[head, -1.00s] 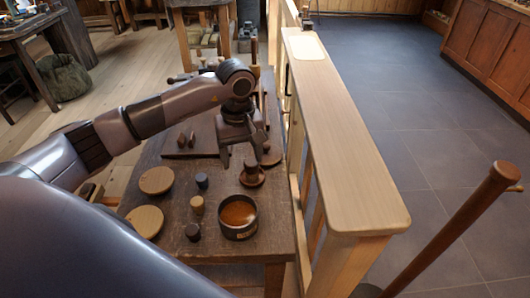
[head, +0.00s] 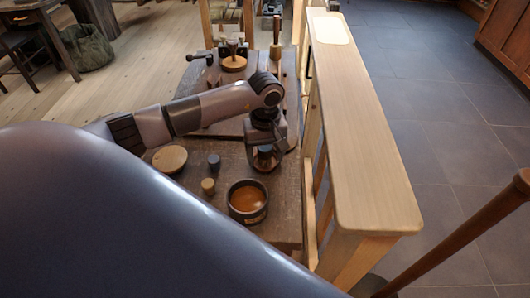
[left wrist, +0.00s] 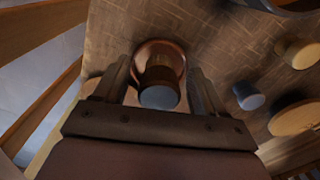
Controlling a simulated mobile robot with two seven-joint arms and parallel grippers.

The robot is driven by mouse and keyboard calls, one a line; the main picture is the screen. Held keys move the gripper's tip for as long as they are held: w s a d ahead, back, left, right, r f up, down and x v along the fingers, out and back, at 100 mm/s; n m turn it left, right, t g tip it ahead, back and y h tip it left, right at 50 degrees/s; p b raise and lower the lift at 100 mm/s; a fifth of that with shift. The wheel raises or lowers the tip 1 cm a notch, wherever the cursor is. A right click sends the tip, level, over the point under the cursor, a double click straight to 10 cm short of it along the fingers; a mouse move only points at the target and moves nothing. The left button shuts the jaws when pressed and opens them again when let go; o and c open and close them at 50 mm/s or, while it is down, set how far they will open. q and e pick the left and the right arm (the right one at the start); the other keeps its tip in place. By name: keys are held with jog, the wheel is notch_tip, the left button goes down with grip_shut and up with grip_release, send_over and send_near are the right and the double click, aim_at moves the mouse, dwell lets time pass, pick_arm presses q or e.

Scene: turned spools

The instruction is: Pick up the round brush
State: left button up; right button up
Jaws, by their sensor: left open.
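A short brown turned piece with a dark grey-blue end, which I take to be the round brush (left wrist: 160,90), stands on a small round reddish-brown dish (left wrist: 150,48) in the left wrist view. In the head view the brush (head: 265,158) is partly hidden by my gripper. My left gripper (left wrist: 160,82) is open, with one finger on each side of the brush. A gap shows beside the fingers, and I see no clear contact. The left gripper (head: 266,148) also shows in the head view above the dish. My right gripper is not in view.
A dark bowl (head: 248,201) with orange-brown contents stands in front of the brush. A grey cylinder (head: 214,161), a tan cylinder (head: 208,186) and a wooden disc (head: 170,159) stand to its left. A wooden railing (head: 365,130) runs close along the right of the table.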

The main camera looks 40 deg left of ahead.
aim_at(265, 148)
pick_arm(q)
jog(key=c, duration=1.1)
jog(key=shift+c, duration=0.2)
jog(key=shift+r, duration=0.15)
notch_tip(265, 148, up, 20)
jog(key=shift+b, duration=0.4)
jog(key=o, duration=0.4)
jog(key=c, duration=0.3)
